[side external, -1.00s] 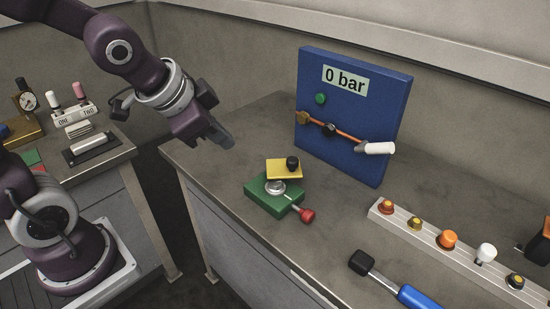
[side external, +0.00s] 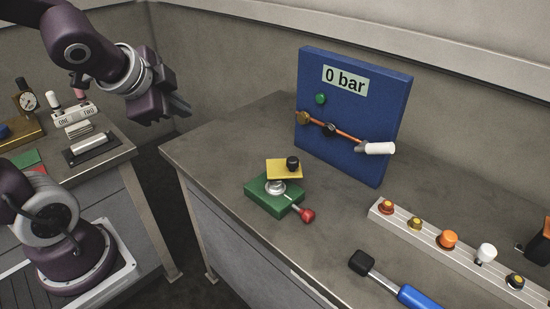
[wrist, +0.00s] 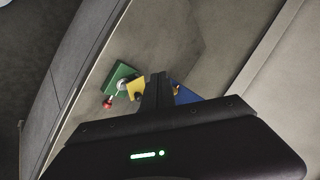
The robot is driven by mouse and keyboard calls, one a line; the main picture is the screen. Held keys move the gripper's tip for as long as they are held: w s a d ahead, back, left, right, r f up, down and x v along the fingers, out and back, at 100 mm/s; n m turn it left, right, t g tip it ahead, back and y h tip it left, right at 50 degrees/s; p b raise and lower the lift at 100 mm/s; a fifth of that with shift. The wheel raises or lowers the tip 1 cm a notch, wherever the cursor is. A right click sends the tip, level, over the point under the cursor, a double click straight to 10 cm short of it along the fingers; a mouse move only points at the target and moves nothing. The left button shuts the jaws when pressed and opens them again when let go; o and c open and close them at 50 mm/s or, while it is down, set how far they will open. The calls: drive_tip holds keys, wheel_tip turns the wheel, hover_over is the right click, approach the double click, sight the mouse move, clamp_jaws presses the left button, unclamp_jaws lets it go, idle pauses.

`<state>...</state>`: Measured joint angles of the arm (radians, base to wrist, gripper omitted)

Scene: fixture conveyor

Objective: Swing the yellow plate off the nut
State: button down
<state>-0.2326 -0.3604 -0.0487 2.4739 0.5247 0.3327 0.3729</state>
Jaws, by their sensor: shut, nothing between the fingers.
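The yellow plate (side external: 284,169) sits on top of the green block (side external: 268,203), toward its back, with a black knob (side external: 292,163) on its right part. A round silver piece (side external: 275,187), which may be the nut, shows at the plate's front edge. A red-ended lever (side external: 307,215) sticks out of the block at the front right. In the wrist view the yellow plate (wrist: 136,88) lies beside the green block (wrist: 117,79), left of my fingers. My gripper (side external: 184,108) is shut and empty, up in the air left of the bench, well apart from the plate.
A blue panel (side external: 352,120) reading "0 bar", with an orange bar and white handle (side external: 380,148), stands behind the block. A rail of coloured knobs (side external: 430,240) and a blue-handled hammer (side external: 418,297) lie to the right. The bench's left corner is clear.

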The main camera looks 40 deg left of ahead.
drive_tip(key=w+a+f+m+t+h, duration=0.1)
drive_tip(key=w+a+f+m, duration=0.15)
drive_tip(key=w+m, duration=0.35)
drive_tip(key=m+h, duration=0.7)
drive_tip(key=m, duration=0.3)
approach(275, 174)
drive_tip(key=w, duration=0.1)
drive_tip(key=w+d+f, duration=0.1)
drive_tip(key=shift+w+d+f, duration=0.2)
drive_tip(key=shift+w, duration=0.2)
drive_tip(key=w, duration=0.1)
drive_tip(key=w+d, duration=0.2)
drive_tip(key=w, duration=0.1)
drive_tip(key=shift+f, duration=0.1)
